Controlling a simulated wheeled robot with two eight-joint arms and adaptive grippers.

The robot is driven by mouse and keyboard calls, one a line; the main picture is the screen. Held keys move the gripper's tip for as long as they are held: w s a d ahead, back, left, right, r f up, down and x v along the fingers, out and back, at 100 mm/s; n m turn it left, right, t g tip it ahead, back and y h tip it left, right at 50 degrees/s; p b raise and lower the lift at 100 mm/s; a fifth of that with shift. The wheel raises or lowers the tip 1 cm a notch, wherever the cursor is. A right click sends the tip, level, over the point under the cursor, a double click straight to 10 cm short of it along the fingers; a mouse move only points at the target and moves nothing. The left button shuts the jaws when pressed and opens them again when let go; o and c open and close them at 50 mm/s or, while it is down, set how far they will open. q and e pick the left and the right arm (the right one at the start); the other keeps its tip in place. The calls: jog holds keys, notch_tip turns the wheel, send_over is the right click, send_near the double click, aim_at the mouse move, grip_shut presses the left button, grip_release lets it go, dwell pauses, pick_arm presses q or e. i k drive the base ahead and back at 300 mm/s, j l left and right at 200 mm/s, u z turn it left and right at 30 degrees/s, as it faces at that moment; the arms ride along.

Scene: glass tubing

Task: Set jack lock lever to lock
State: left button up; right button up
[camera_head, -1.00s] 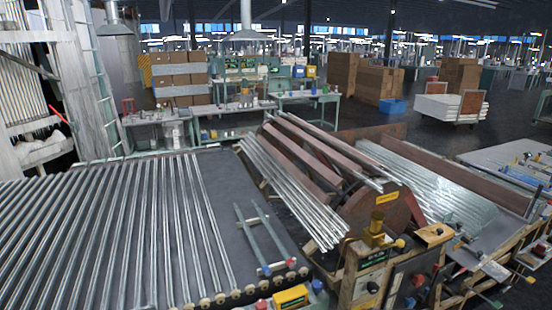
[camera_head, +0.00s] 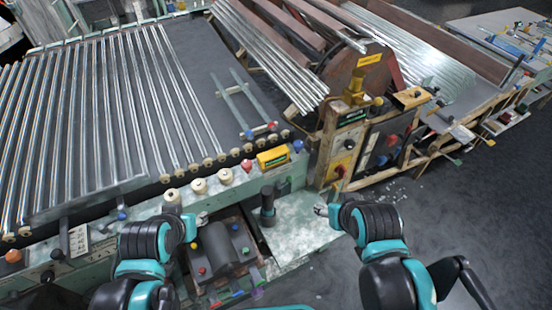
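I cannot single out the jack lock lever for certain at this size. A dark upright post (camera_head: 267,203) stands on the pale machine plate between my two grippers. A dark rounded housing (camera_head: 222,248) with small coloured knobs sits just beyond my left forearm. My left gripper (camera_head: 203,217) is above the left side of this machine, touching nothing that I can see. My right gripper (camera_head: 321,210) is over the right part of the pale plate (camera_head: 300,235), apart from the post. Both grippers are too small to tell whether their fingers are open, and no object shows in either.
A roller table with glass tubes (camera_head: 95,130) fills the left. A yellow box (camera_head: 272,158) and several round knobs line its front edge. A wooden-framed control stand (camera_head: 343,150) and tube racks (camera_head: 420,50) stand at the right. The floor at the lower right is clear.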

aim_at(279, 185)
jog(key=i+l+u, duration=0.15)
jog(key=l+u, duration=0.55)
jog(key=l, duration=0.15)
